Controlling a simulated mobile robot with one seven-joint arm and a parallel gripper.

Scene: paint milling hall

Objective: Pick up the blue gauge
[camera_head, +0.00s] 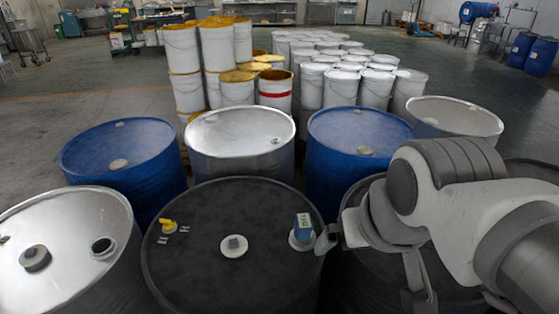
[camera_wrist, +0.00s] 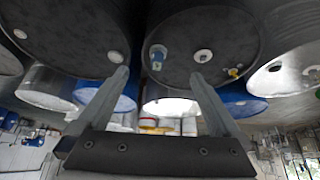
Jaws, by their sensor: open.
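The blue gauge (camera_head: 303,224) is a small blue block with a pale green-white face. It stands on a round pale cap near the right rim of the black drum's lid (camera_head: 200,265). It also shows in the wrist view (camera_wrist: 157,57), where the scene is upside down. My gripper (camera_head: 326,238) is just right of the gauge in the head view. In the wrist view its two fingers (camera_wrist: 158,78) are spread, and the gauge appears in the gap between their tips. Nothing is held. I cannot tell whether a finger touches the gauge.
The black lid also bears a yellow tap-like piece (camera_head: 168,225) and a central bung (camera_head: 234,245). Blue drums (camera_head: 122,150) (camera_head: 358,140) and a white-topped drum (camera_head: 240,135) stand close behind. Another white-topped drum (camera_head: 65,240) is at left.

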